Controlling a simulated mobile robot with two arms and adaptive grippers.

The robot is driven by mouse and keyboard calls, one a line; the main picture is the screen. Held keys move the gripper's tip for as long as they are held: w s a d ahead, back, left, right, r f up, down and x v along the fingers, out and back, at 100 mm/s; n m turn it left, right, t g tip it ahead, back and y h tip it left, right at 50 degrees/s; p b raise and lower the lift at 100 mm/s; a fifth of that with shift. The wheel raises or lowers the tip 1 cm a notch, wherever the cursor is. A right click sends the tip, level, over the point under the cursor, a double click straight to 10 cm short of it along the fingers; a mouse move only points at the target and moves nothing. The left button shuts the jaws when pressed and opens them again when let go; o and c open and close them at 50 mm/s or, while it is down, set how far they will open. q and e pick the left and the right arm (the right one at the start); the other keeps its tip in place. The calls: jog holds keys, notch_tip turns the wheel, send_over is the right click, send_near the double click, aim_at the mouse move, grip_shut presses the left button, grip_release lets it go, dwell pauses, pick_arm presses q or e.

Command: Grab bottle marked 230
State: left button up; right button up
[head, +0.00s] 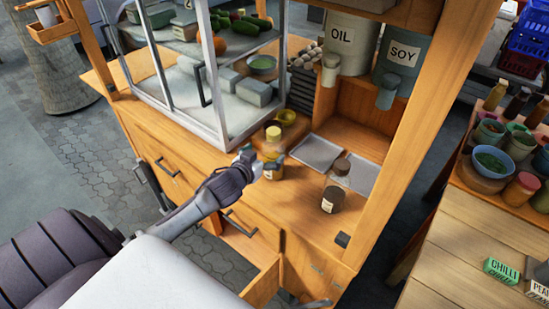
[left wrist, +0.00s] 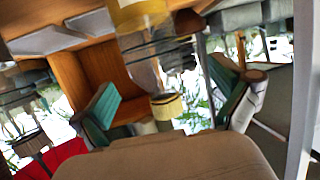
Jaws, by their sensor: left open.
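My left gripper (head: 264,158) is open over the wooden counter of the stall; its two teal-padded fingers show apart in the left wrist view (left wrist: 170,105). A small bottle with a pale label (head: 272,172) stands right by the fingers in the head view. A bottle with a yellow cap (head: 273,133) is just behind. Two brown-capped bottles, one in front (head: 331,200) and one behind it (head: 341,168), stand further right. In the left wrist view a yellowish-capped bottle (left wrist: 167,105) shows between the fingers. No number is readable on any label. My right gripper is out of view.
A glass display case (head: 225,110) with vegetables stands left of the bottles. Metal trays (head: 318,152) lie behind them, below the OIL (head: 345,45) and SOY (head: 402,55) containers. A wooden post (head: 425,120) bounds the right. A drawer (head: 262,285) stands open below.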

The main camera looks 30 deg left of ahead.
pick_arm(q)
jog(key=x, duration=0.3)
jog(key=p+x, duration=0.1)
jog(key=x, duration=0.1)
jog(key=shift+d+f, duration=0.3)
jog(key=shift+d, duration=0.1)
jog(key=shift+c, duration=0.8)
jog(key=shift+r, duration=0.1)
jog(key=c, duration=1.3)
